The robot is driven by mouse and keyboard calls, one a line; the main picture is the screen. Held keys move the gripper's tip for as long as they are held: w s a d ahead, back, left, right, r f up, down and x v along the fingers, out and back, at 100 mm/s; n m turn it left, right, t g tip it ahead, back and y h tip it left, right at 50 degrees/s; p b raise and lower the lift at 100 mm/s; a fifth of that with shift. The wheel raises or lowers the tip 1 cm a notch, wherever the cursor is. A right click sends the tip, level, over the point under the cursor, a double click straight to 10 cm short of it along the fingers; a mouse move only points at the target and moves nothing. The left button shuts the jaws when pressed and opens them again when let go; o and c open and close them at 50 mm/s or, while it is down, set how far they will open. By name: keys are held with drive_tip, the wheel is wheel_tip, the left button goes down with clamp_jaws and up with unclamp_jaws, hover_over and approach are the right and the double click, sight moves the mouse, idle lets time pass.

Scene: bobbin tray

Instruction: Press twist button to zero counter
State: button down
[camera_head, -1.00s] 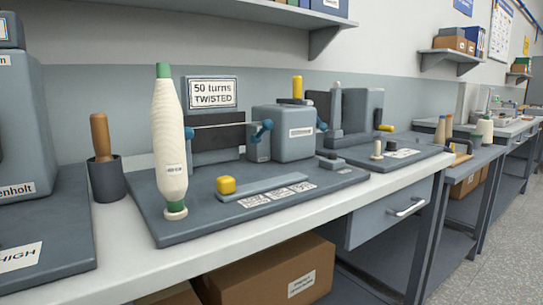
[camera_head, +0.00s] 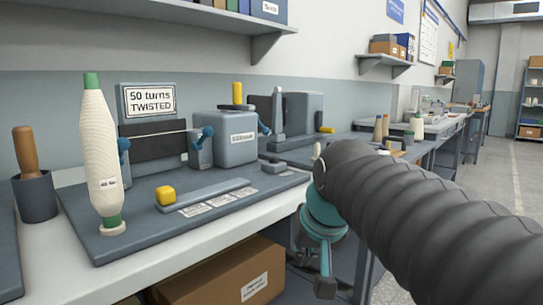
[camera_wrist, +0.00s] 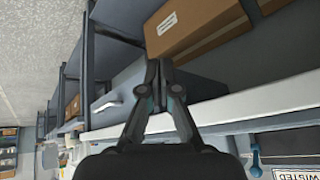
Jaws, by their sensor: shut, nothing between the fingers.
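The twist tester (camera_head: 150,212) is a grey bench unit with a sign (camera_head: 149,100) reading "50 turns TWISTED". A yellow block-like knob (camera_head: 166,196) sits at the front left end of its flat grey bar. I cannot tell for sure which part is the twist button. A white yarn cone (camera_head: 102,160) stands upright at the left end. My gripper (camera_wrist: 155,68) is shut and empty. In the head view my wrist hangs beside the bench's front edge, right of the tester and apart from it.
A wooden-handled tool in a dark cup (camera_head: 36,197) stands left of the tester. A second grey machine (camera_head: 302,118) stands farther right. Cardboard boxes (camera_head: 232,275) lie under the bench. The wrist view shows a drawer handle (camera_wrist: 106,102) and a box (camera_wrist: 190,28). The aisle at right is clear.

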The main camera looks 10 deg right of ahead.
drive_tip(key=w+r+m+t+p, duration=0.1)
drive_tip(key=w+r+m, duration=0.2)
drive_tip(key=w+r, duration=1.25)
wheel_tip(320, 180, up, 8)
drive_tip(key=m+t+y, duration=0.1)
drive_tip(key=m+y, duration=0.1)
hover_over(275, 158)
drive_tip(key=shift+w+f+p, duration=0.1)
drive_tip(key=shift+f+p, duration=0.05)
drive_tip(key=shift+p, duration=0.3)
drive_tip(key=shift+f+b, duration=1.55)
drive_tip(key=shift+f, duration=2.85)
drive_tip(key=shift+f, duration=0.15)
drive_tip(key=shift+f, duration=0.3)
